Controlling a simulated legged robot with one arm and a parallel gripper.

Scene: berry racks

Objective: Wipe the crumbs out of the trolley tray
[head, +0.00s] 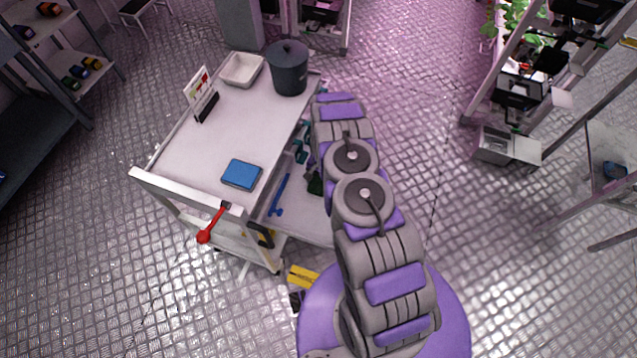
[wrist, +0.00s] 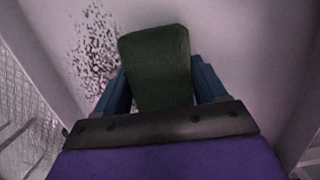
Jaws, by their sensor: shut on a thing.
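In the wrist view my gripper (wrist: 160,85) has its two blue fingers shut on a dark green sponge-like block (wrist: 155,55). Dark crumbs (wrist: 92,48) lie scattered on the pale tray surface (wrist: 235,40), to the left of the block and partly beside its left edge. I cannot tell whether the block touches the tray. In the head view the trolley (head: 185,150) stands left of my arm, and its lower tray (head: 300,226) shows beneath the top. My arm hides most of the gripper there, and no crumbs can be made out.
The trolley top holds a blue box (head: 242,174), a dark lidded pot (head: 288,72), a white dish (head: 241,70) and a small sign (head: 202,92). A blue tool (head: 279,196) lies on the lower tray. A red-handled item (head: 212,226) hangs at the near end. Racks stand right.

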